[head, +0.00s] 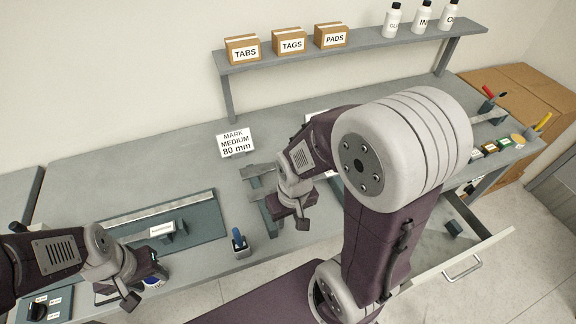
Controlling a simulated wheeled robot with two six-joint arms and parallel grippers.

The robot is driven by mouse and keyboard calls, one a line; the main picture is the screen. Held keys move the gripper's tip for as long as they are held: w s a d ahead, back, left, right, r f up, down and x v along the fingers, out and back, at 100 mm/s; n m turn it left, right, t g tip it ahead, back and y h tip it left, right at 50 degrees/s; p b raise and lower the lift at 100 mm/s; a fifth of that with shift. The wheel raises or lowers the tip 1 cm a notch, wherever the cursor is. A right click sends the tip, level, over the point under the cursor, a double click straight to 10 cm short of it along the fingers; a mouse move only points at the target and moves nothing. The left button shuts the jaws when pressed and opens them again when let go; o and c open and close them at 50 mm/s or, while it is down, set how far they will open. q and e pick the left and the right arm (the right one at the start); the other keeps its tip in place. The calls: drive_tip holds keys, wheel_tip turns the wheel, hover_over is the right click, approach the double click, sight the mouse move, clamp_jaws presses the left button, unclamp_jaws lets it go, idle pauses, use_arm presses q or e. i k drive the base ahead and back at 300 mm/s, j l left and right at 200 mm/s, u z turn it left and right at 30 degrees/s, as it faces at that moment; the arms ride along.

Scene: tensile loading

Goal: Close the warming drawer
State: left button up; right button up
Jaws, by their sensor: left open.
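An open drawer (440,277) sticks out from under the bench at the lower right. Its pale front carries a metal bar handle (462,268). A small dark block (453,228) lies inside the grey drawer, and my right arm hides its left part. My right gripper (303,212) is over the middle of the bench, well to the left of the drawer; whether its jaws are apart is not clear.
The bench (120,165) carries a "MARK MEDIUM 80 mm" sign (236,143), a blue-topped item (240,243) and a grey fixture (262,185). A shelf (350,48) above holds boxes and bottles. Cardboard boxes (520,90) stand at the right. Floor (530,245) beside the drawer is clear.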

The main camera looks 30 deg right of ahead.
sight(452, 235)
drive_tip(key=l+z, duration=0.1)
drive_tip(key=z, duration=0.35)
drive_tip(key=k+l+z, duration=0.1)
drive_tip(key=z, duration=0.3)
drive_tip(key=l+z, duration=0.25)
drive_tip(key=z, duration=0.2)
drive_tip(key=l+z, duration=0.15)
drive_tip(key=z, duration=0.3)
drive_tip(key=l+z, duration=0.2)
drive_tip(key=z, duration=0.75)
